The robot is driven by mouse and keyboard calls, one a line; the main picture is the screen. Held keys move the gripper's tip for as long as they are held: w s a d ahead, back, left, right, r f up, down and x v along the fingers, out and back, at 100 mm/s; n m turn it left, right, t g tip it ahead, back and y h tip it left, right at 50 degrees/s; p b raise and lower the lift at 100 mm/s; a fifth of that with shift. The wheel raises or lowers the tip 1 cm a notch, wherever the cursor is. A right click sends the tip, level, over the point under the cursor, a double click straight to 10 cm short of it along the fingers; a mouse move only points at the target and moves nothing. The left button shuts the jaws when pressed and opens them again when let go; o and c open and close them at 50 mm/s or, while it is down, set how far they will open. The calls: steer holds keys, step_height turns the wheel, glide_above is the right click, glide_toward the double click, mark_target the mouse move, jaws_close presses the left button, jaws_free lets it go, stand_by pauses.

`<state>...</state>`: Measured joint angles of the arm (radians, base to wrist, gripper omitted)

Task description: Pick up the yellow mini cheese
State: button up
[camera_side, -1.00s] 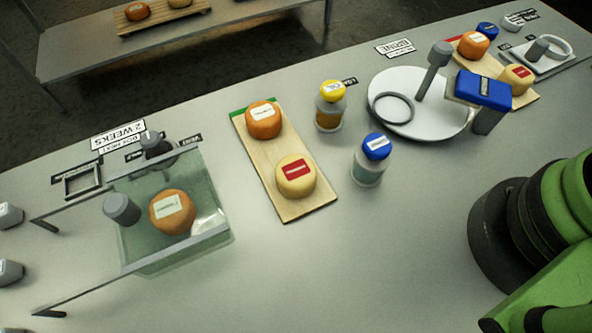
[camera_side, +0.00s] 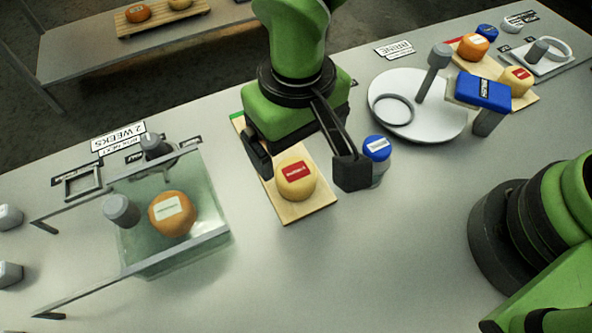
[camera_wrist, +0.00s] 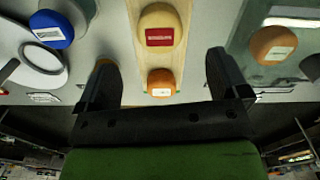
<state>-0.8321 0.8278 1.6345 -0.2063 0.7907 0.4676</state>
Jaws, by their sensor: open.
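The yellow mini cheese (camera_side: 296,180) with a red label sits on the near end of a wooden board (camera_side: 290,212). It also shows at the top middle of the wrist view (camera_wrist: 160,28). My green and black gripper (camera_side: 304,168) is open, pointing down over the board. In the side view its fingers stand to the left and right of the cheese, apart from it. In the wrist view the cheese lies beyond the gap between the fingertips (camera_wrist: 160,60). An orange cheese (camera_wrist: 160,82) on the same board is hidden behind my gripper in the side view.
A blue-lidded jar (camera_side: 376,148) stands close to my right finger. A clear tank (camera_side: 215,215) with an orange cheese (camera_side: 172,213) is at left. A white round plate (camera_side: 430,125) and another board with cheeses (camera_side: 517,80) are at right. The front table is clear.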

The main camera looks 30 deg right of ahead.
mark_target(296, 171)
step_height(296, 171, down, 8)
steer(key=shift+w+r, duration=0.15)
steer(key=shift+r, duration=0.05)
steer(key=c, duration=1)
